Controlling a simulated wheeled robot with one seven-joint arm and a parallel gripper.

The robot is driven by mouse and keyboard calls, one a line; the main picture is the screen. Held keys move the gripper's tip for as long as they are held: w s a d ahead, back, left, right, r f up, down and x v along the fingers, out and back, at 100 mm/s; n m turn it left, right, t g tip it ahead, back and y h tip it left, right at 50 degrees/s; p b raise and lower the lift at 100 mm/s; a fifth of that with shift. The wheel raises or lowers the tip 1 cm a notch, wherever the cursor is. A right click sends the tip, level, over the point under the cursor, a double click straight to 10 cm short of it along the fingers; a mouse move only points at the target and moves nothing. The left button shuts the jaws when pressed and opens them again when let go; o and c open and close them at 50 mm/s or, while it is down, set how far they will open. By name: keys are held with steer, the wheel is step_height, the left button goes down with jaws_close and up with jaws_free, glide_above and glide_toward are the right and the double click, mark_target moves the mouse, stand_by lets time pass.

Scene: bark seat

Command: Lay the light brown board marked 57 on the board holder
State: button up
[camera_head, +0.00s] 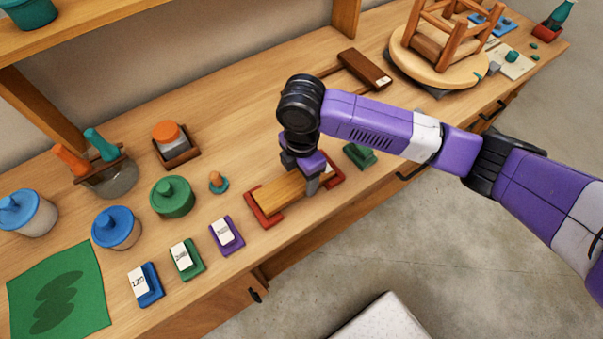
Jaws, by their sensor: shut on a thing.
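The light brown board (280,196) is in my gripper (312,186), which is shut on it near its right end. The board lies lengthwise across the red board holder (262,218), whose left end and right end show past the board. I cannot tell whether the board rests on the holder or hangs just above it. A small white patch shows at the board's right end, mostly hidden by my gripper, and no number is readable.
A dark brown board (366,68) lies on a wooden rack behind. Green (360,155) and purple (227,235) blocks stand near the holder. Lidded jars (172,197) and a green mat (58,290) are to the left. An upturned stool (440,50) stands at the back right.

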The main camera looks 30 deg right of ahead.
steer(key=shift+f, duration=0.3)
stand_by(0.5)
steer(key=o, duration=1.9)
steer(key=shift+r+p, duration=2.55)
steer(key=shift+r, duration=1)
